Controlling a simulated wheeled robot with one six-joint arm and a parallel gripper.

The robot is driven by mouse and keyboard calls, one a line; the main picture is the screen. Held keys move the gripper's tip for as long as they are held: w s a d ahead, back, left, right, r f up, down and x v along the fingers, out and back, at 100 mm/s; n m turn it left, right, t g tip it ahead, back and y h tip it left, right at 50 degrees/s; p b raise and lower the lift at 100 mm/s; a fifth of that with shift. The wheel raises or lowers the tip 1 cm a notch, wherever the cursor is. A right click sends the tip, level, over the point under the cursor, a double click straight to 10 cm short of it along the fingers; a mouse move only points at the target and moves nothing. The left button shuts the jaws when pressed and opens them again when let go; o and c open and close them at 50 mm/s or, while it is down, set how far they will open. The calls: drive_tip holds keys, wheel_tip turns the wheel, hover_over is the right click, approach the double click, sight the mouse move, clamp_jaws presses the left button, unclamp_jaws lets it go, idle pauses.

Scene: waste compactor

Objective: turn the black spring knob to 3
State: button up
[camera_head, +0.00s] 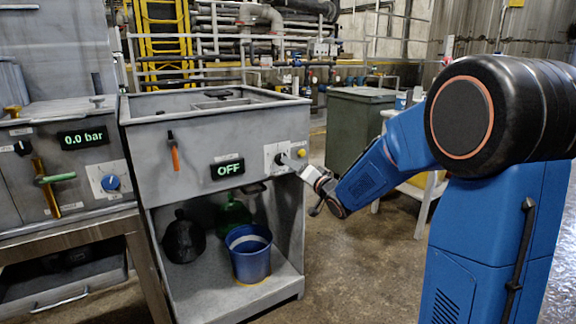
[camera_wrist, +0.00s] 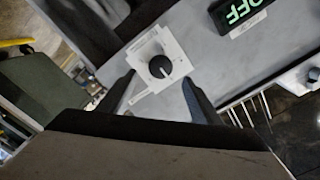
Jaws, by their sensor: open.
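The black knob (camera_head: 281,158) sits on a white plate (camera_head: 270,152) on the front of the grey cabinet, right of a display (camera_head: 228,169) that reads OFF. In the wrist view the knob (camera_wrist: 160,66) is round and dark on its tilted white plate (camera_wrist: 143,48); the plate's marks are too small to read. My gripper (camera_wrist: 158,77) is open, its two dark fingers spread to either side below the knob, with a visible gap to it. In the head view my gripper (camera_head: 303,171) is just right of the knob, close to the panel.
A yellow button (camera_head: 301,153) is right of the knob. An orange-handled lever (camera_head: 175,157) hangs at the panel's left. A blue bucket (camera_head: 250,262) stands on the shelf below. Left is a unit with a blue knob (camera_head: 110,182). A green bin (camera_head: 357,133) stands behind.

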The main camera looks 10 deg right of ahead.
drive_tip(key=v, duration=1)
drive_tip(key=s+d+f+n+g+h, duration=0.1)
drive_tip(key=s+d+f+g+h, duration=0.2)
drive_tip(key=s, duration=0.5)
drive_tip(key=s+d+g+h, duration=0.2)
drive_tip(key=s+g+h, duration=0.15)
drive_tip(key=s, duration=0.55)
drive_tip(key=s+a+f+n+g, duration=0.1)
drive_tip(key=s+f+n+g, duration=0.1)
drive_tip(key=s, duration=0.9)
drive_tip(key=s+a+f+n+g, duration=0.2)
drive_tip(key=s+f+g, duration=0.2)
drive_tip(key=s, duration=0.7)
drive_tip(key=shift+a+y, duration=0.35)
drive_tip(key=shift+y, duration=0.1)
drive_tip(key=shift+s, duration=0.15)
